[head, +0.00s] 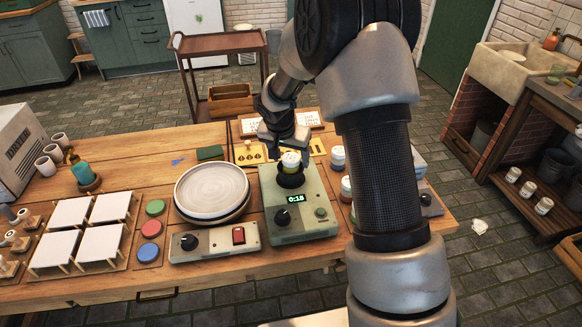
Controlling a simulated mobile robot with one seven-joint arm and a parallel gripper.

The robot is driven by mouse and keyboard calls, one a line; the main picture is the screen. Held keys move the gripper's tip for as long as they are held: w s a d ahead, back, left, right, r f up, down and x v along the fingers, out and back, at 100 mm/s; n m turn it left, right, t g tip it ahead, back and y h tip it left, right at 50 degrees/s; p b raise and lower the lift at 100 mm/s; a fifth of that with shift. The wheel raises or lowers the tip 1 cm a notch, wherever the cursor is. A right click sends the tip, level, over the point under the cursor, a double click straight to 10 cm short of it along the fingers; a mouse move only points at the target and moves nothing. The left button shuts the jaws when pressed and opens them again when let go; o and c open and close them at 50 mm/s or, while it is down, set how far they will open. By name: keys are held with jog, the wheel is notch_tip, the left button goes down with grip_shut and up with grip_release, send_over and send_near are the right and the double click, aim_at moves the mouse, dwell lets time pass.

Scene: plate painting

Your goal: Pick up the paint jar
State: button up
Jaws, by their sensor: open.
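A paint jar (291,161) with a white lid and a yellowish body sits upright in the dark round holder of a grey-green device (309,226). The device's display reads 0:15. My gripper (286,147) is open, pointing down at the jar's lid from just above and behind it. I cannot tell whether the fingers touch the jar. More paint jars stand to the right, one with a blue band (338,158) and one brownish (346,187), partly hidden by my arm.
A stack of plates (211,188) sits on a turntable unit with a knob and red switch (215,243). Coloured discs (150,228), white tiles (70,214) and a teal bottle (80,170) are to the left. A wooden cart (222,45) stands behind the table.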

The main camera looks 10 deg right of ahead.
jog(key=shift+c, duration=0.4)
jog(key=c, duration=1.1)
jog(key=shift+r, duration=0.15)
jog(key=shift+c, duration=0.7)
